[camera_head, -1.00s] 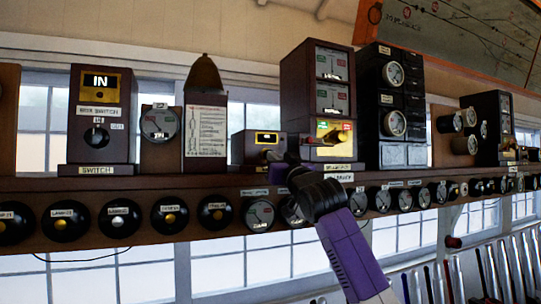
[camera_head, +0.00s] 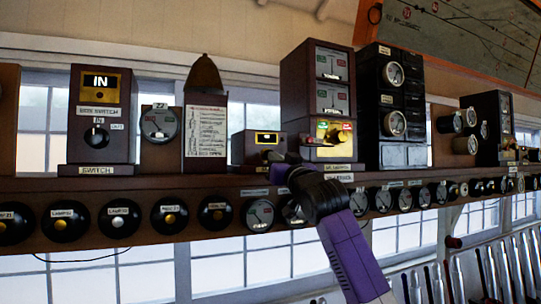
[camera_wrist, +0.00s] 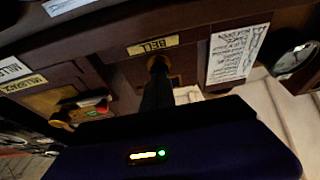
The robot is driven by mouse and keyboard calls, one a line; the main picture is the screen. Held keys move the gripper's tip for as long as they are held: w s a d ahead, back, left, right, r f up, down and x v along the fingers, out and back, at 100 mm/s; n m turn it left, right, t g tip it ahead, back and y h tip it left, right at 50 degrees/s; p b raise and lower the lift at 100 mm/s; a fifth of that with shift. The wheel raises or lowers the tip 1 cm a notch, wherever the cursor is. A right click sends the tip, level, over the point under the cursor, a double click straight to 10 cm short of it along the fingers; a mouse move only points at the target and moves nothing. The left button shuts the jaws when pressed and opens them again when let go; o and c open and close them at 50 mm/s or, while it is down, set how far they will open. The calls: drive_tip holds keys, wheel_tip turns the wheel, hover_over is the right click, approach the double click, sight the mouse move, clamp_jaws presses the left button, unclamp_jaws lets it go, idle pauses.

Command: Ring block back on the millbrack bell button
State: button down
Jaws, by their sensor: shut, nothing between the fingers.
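The bell unit (camera_head: 259,147) is a small brown box with a lit yellow window, left of the tall brown block instrument (camera_head: 318,95). In the wrist view its BELL label (camera_wrist: 152,46) shows, with the round dark and brass bell button (camera_wrist: 157,63) beside it. My gripper (camera_head: 270,157) is at the front of the bell unit. In the wrist view its dark fingers (camera_wrist: 157,88) are shut and empty, their tips right at the button and partly covering it. I cannot tell whether they touch or press it.
A paper code list (camera_head: 206,130) stands left of the bell unit. The black instrument cabinet (camera_head: 393,100) is to the right. Round dials and plungers line the shelf front (camera_head: 150,188) below. Levers (camera_head: 490,270) stand at the lower right.

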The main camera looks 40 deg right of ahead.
drive_tip(key=shift+s+a, duration=0.15)
drive_tip(key=shift+s, duration=0.35)
drive_tip(key=shift+w, duration=0.1)
idle(3.1)
idle(1.0)
drive_tip(key=shift+w+d+p, duration=0.2)
drive_tip(key=shift+w+p, duration=0.15)
drive_tip(key=shift+w, duration=0.3)
drive_tip(key=shift+s, duration=0.1)
drive_tip(key=shift+s+a, duration=0.2)
drive_tip(key=shift+s, duration=0.45)
